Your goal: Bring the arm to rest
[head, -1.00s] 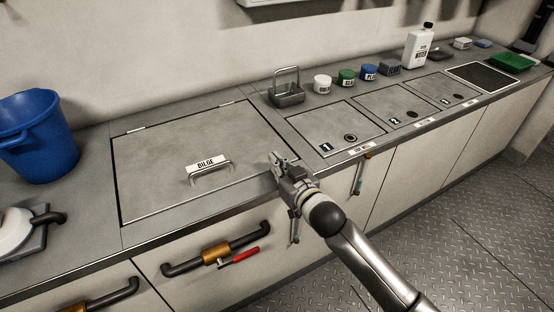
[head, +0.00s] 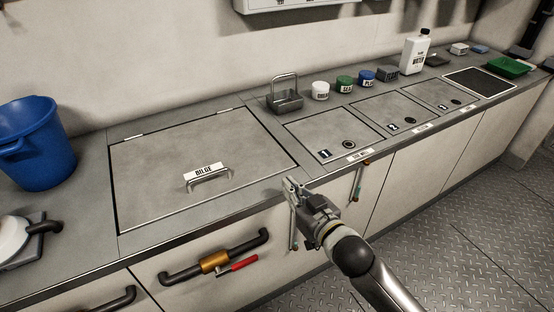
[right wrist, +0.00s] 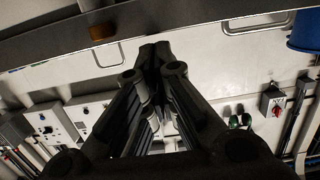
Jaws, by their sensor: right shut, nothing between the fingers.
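My right gripper (head: 293,187) is shut and empty in the head view. It is at the counter's front edge, just right of the closed BILGE hatch (head: 200,150) with its metal handle (head: 209,180). My right arm comes in from the lower right. In the right wrist view the gripper's dark fingers (right wrist: 153,50) meet at their tips with nothing between them. My left gripper does not show in either view.
A blue bucket (head: 36,145) stands at the left. A wire-handled caddy (head: 285,95), several small jars and a white bottle (head: 414,52) line the back. Smaller numbered hatches (head: 333,135) lie closed. Brass-sleeved pipe (head: 213,262) with a red lever (head: 238,264) is on the front.

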